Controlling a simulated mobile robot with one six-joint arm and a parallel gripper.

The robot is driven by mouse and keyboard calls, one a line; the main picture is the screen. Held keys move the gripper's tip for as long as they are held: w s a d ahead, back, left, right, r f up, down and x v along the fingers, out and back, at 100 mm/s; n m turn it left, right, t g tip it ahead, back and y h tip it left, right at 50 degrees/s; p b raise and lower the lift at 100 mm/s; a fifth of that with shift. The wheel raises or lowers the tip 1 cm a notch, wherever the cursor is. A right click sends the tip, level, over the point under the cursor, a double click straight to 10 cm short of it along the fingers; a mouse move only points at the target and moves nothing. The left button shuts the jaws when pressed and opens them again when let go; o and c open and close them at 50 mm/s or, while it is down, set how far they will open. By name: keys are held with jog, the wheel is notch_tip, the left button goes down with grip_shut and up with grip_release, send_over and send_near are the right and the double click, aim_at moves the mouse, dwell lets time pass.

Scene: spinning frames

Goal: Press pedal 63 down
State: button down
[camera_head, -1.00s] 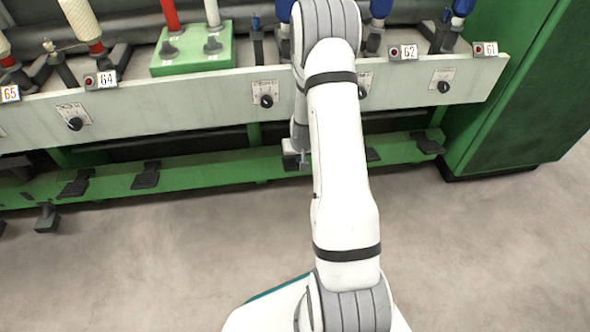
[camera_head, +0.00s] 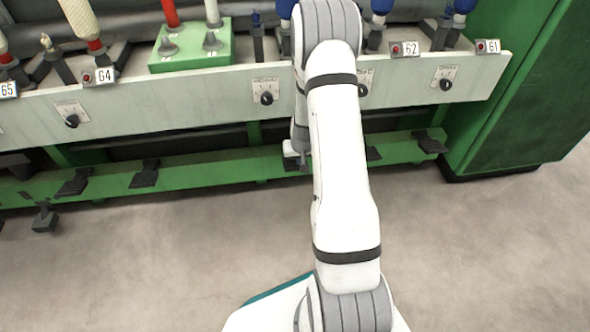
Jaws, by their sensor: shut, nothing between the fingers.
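The "63" label is not visible; my arm covers the stretch between the "64" label (camera_head: 100,76) and the "62" label (camera_head: 405,49). A dark pedal (camera_head: 291,164) on the green rail shows partly beside and behind my gripper in this stretch. My gripper (camera_head: 304,164) is at the rail, mostly hidden by my own arm; its small visible part looks shut and empty. It appears close to this pedal, but I cannot tell whether it touches or presses it.
Other dark pedals sit left (camera_head: 145,174) and right (camera_head: 430,142) on the green rail (camera_head: 215,167). One left pedal (camera_head: 45,217) sits lower than its neighbours. A pale panel with knobs (camera_head: 185,103) runs above. A green cabinet (camera_head: 530,95) stands at right. The foreground floor is clear.

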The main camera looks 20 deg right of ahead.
jog(key=shift+f+b, duration=0.65)
jog(key=shift+b, duration=0.1)
jog(key=shift+f, duration=0.1)
jog(key=shift+f+b, duration=0.65)
jog(key=shift+b, duration=0.1)
jog(key=shift+f, duration=0.1)
jog(key=shift+f+b, duration=0.55)
jog(key=shift+r, duration=0.2)
dwell(0.5)
